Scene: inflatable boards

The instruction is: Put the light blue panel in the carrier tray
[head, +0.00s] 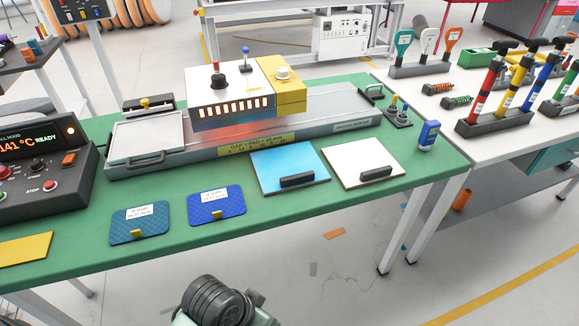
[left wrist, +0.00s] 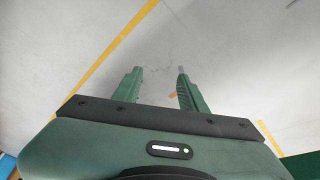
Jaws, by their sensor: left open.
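The light blue panel (head: 285,161) lies flat on the green table, in front of the grey machine bed. A black handle block (head: 297,180) sits near its front edge. What looks like the carrier tray (head: 148,130) is a pale, shallow tray with a black front handle, on the left end of the bed; I see nothing in it. In the left wrist view my left gripper (left wrist: 157,70) is open and empty, with bare floor beyond its fingers. I cannot make out its fingers in the head view. My right gripper is not in view.
A white panel (head: 372,155) with a black handle lies right of the light blue one. Two blue pads (head: 138,226) with yellow tabs lie to the left. The heater press (head: 225,95) stands over the bed. A control box (head: 45,165) is at left. Green table (head: 300,218) is clear along the front.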

